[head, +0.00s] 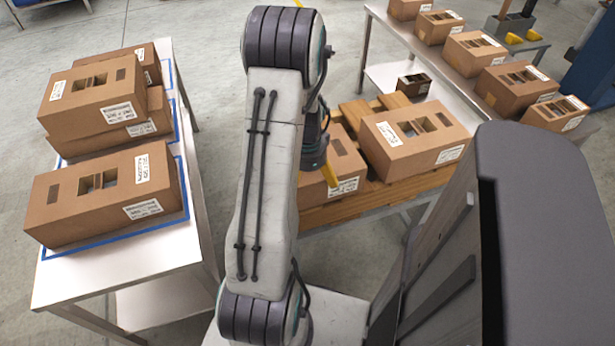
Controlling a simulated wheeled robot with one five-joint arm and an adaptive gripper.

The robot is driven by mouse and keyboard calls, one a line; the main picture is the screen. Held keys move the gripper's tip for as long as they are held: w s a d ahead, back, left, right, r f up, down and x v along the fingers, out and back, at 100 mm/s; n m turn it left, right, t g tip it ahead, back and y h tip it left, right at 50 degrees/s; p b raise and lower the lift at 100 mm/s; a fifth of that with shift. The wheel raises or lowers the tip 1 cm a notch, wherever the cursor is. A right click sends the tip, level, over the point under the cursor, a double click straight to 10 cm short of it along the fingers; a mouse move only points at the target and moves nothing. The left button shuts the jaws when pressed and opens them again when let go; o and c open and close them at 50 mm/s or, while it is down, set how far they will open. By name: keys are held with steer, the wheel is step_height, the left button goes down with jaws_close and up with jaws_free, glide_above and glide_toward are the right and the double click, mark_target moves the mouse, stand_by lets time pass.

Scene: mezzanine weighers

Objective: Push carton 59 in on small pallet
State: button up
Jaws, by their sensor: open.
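The small wooden pallet (390,101) stands right of my arm on a low table. A brown carton (345,162) sits on its left part, partly hidden behind my arm. A larger brown carton (415,138) sits on its right part, close beside the first. The printed numbers are too small to read, so I cannot tell which carton is 59.
A white table (75,290) at left bears several cartons within blue outlines, some stacked. A small dark box (414,85) stands behind the pallet. A long metal bench (440,58) with several cartons runs along the back right. Grey floor shows between the tables.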

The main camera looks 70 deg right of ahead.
steer(key=shift+c, duration=0.3)
steer(key=c, duration=1.1)
steer(key=shift+o, duration=0.2)
steer(key=shift+s+d, duration=0.1)
